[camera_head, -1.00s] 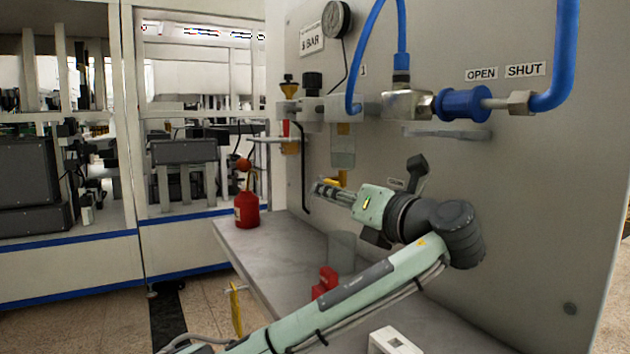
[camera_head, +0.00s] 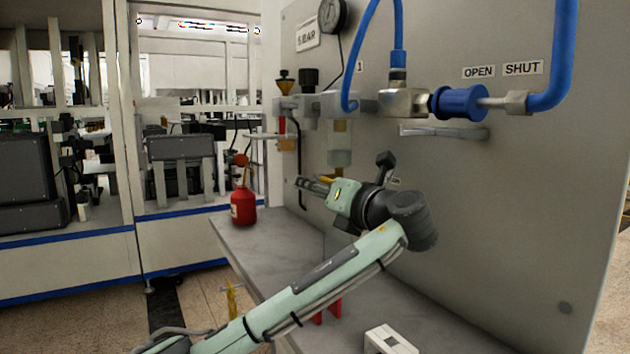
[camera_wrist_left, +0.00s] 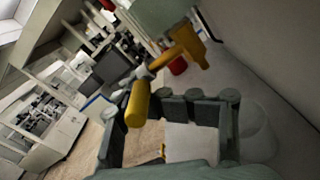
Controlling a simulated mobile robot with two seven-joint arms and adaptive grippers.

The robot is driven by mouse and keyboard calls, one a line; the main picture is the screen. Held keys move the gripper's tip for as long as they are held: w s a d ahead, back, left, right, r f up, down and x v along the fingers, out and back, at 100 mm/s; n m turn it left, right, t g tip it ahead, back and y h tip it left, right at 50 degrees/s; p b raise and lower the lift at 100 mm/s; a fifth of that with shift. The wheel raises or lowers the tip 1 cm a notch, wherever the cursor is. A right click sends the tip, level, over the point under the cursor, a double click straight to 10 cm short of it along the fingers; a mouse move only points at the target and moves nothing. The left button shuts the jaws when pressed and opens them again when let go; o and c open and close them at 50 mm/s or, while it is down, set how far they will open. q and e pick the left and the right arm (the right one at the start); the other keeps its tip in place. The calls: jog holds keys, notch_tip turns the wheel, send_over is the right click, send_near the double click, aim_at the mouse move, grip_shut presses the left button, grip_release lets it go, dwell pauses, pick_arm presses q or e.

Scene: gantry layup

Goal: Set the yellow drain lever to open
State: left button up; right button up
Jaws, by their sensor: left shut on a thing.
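The yellow drain lever (camera_head: 327,183) is below the clear bowl (camera_head: 340,157) on the grey panel, partly hidden by my left gripper (camera_head: 308,184) in the head view. In the left wrist view its yellow handle (camera_wrist_left: 138,105) slants down toward the left of my left gripper (camera_wrist_left: 185,103), and its yellow body (camera_wrist_left: 185,50) is above. My left gripper is shut on the lever; the exact contact is hard to see. My right gripper is not in view.
A red bottle (camera_head: 243,206) stands on the grey bench (camera_head: 285,245), left of my gripper. A blue valve (camera_head: 460,103) and hoses are higher on the panel, under OPEN and SHUT labels. A white block (camera_head: 388,340) lies at the front.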

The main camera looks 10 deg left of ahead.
pick_arm(q)
jog(key=o, duration=0.5)
notch_tip(320, 180, up, 3)
jog(key=shift+f+t, duration=0.1)
jog(key=shift+t, duration=0.2)
jog(key=shift+s+f, duration=0.15)
jog(key=shift+f, duration=0.6)
jog(key=shift+v, duration=1.65)
jog(key=shift+f+v, duration=0.2)
jog(key=shift+v, duration=1.25)
jog(key=shift+f+v, duration=0.15)
jog(key=shift+v, duration=1.3)
jog(key=v, duration=1.2)
jog(key=shift+r, duration=0.2)
